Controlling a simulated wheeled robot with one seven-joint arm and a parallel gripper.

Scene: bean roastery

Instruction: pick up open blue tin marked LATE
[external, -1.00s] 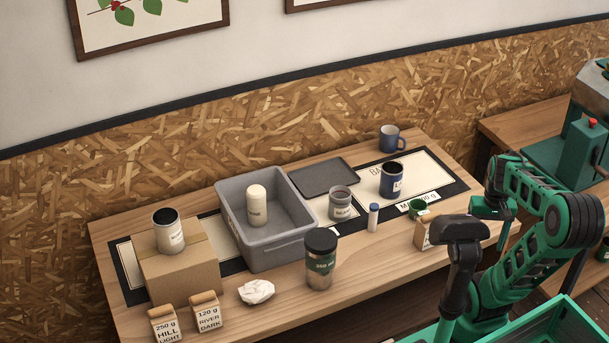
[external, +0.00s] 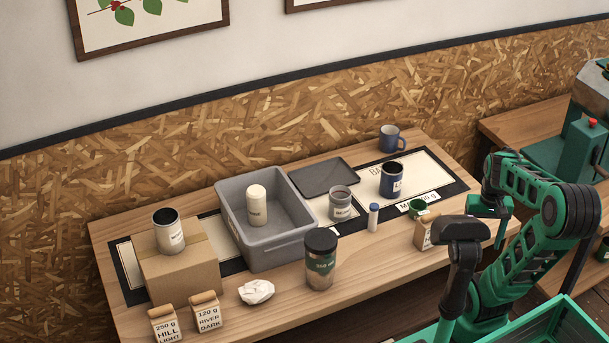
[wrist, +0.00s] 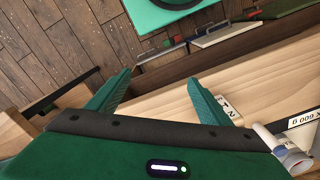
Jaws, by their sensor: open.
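The open blue tin (external: 390,181) stands upright on the dark-bordered mat at the right part of the table in the external view. Its dark open top shows, and only the start of its white label, an "L", can be read. My gripper (external: 490,212) is at the table's right end, apart from the tin and to its right. In the wrist view my gripper (wrist: 158,97) has its two green fingers spread, with nothing between them. I cannot make out the blue tin in the wrist view.
A white tube with a blue cap (external: 373,218), a grey tin (external: 340,205) and a small green cup (external: 417,208) stand near the blue tin. A paper bag (external: 425,232) is at the front edge. A blue mug (external: 391,139) stands behind. A grey bin (external: 275,255) is further left.

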